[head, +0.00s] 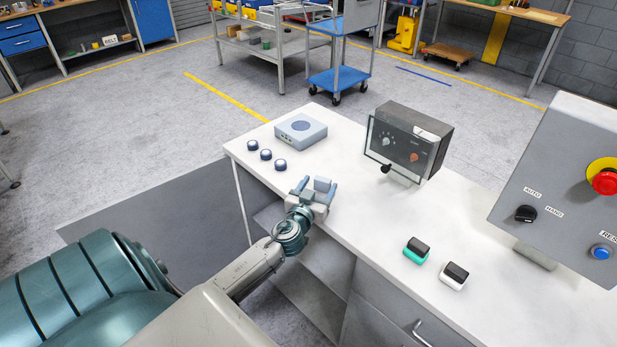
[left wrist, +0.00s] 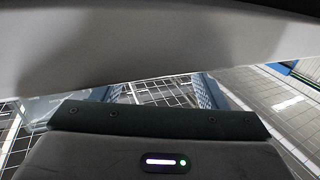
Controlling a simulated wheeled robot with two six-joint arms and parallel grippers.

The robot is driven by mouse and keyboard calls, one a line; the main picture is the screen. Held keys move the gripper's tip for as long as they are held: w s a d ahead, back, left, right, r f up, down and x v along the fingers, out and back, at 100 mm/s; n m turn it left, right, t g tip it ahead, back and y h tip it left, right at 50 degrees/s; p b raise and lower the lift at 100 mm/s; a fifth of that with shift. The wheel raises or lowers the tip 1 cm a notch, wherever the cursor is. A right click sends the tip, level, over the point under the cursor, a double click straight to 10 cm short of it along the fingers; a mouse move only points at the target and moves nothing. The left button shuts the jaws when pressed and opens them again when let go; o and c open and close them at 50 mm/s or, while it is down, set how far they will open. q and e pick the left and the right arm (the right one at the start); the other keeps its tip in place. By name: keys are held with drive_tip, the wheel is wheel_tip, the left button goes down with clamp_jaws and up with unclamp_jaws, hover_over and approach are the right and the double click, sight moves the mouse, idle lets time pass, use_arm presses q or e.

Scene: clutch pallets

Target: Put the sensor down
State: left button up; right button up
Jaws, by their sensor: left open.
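My left gripper (head: 318,190) is at the table's left front edge, its blue fingers apart. A small light grey block (head: 322,184) shows between or just beyond the fingers; I cannot tell whether it is the sensor, or whether it touches them or the table. In the left wrist view the blue fingers of my left gripper (left wrist: 135,95) stand apart, with wire mesh visible between them. A green block with a black top (head: 417,250) and a white block with a black top (head: 454,275) sit on the table, clear of the gripper. My right gripper is out of view.
The white table (head: 350,215) holds a grey-blue box (head: 300,131), three dark round knobs (head: 266,154), a dark instrument with dials (head: 408,143) and a grey control panel (head: 565,190) with a red button. The tabletop between gripper and green block is clear.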

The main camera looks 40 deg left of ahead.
use_arm(q)
drive_tip(key=b+v, duration=0.3)
drive_tip(key=v, duration=0.7)
drive_tip(key=shift+b, duration=0.4)
